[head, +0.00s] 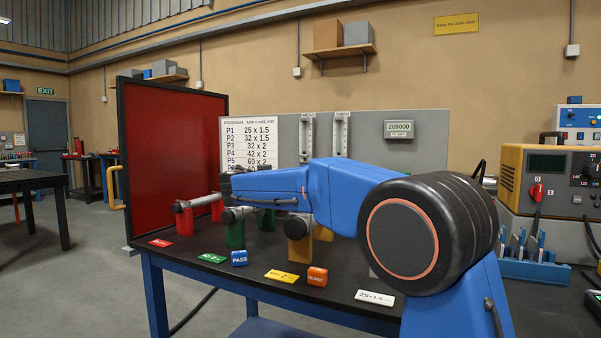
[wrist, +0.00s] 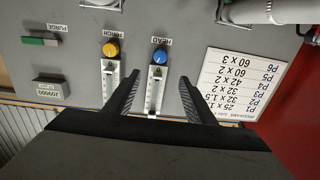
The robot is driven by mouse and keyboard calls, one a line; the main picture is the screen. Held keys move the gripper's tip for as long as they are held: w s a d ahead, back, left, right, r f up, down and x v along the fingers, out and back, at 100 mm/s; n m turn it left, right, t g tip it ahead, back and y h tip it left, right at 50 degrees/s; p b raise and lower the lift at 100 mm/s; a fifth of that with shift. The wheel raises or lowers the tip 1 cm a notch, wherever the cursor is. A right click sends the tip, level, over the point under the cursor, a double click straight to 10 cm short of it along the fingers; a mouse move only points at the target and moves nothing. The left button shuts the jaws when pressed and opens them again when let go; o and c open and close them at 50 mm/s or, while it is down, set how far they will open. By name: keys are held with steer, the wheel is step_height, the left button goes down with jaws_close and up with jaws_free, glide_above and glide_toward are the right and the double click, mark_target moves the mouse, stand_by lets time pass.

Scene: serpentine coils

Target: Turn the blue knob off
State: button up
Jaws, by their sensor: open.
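The blue knob (wrist: 160,56) shows in the wrist view, on the grey panel at the end of a clear flow tube (wrist: 155,90). This view is upside down. My gripper (wrist: 160,77) is open, with one dark finger on each side of the tube; its tips are just short of the blue knob in the picture. Whether the fingers touch anything cannot be told. A yellow knob (wrist: 110,49) sits to the left on a second tube. In the head view both tubes show on the panel, but the knobs are hidden behind my blue arm.
In the wrist view, a green button (wrist: 35,41), a display (wrist: 50,89) and a white chart (wrist: 240,82) are on the panel. In the head view, a dark bench (head: 180,250) holds pipe stands and small blocks; a red screen (head: 172,150) stands left.

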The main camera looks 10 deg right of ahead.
steer(key=w+d+m, duration=0.1)
steer(key=w+d, duration=0.8)
steer(key=w, duration=0.5)
steer(key=shift+w+d, duration=0.3)
steer(key=shift+d, duration=0.1)
steer(key=c, duration=1.1)
steer(key=shift+o, duration=0.3)
